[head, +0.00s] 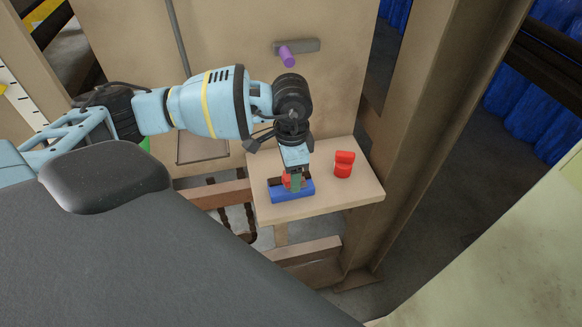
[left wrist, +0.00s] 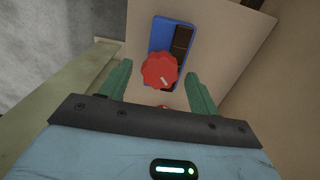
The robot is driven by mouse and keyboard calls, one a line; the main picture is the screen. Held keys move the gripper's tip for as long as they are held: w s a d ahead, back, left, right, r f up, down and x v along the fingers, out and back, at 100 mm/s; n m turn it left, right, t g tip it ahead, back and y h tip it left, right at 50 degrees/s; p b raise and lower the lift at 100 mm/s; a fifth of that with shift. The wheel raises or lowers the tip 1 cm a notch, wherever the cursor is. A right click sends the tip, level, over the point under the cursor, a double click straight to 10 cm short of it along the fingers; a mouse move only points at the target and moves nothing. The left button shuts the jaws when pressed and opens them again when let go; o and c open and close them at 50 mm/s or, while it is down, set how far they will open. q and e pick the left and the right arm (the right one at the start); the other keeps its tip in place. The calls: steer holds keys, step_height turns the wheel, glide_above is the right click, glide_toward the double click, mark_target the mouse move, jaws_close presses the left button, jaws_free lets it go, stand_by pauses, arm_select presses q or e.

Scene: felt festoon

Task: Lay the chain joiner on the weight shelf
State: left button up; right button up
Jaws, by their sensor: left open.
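The weight shelf (head: 330,203) appears to be the pale wooden board below the upright panel. A blue tray-like piece (head: 292,194) with dark recesses lies on it, and it also shows in the left wrist view (left wrist: 158,38). A red scalloped piece (left wrist: 160,70) with a white mark overlaps the blue piece's near end. I cannot tell which of these is the chain joiner. My left gripper (head: 295,184) points down over the blue piece. Its green fingers are open, with the red piece between and beyond them (left wrist: 159,86); contact is not clear. My right gripper is not in view.
Red pieces (head: 343,164) sit to the right on the shelf, close together. A purple peg (head: 287,56) sticks out from a grey bracket on the panel above. A thick brown post (head: 412,130) stands right of the shelf. The shelf's front right is clear.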

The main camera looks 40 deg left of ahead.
arm_select(q)
step_height(320, 180, up, 10)
steer(key=shift+f, duration=0.25)
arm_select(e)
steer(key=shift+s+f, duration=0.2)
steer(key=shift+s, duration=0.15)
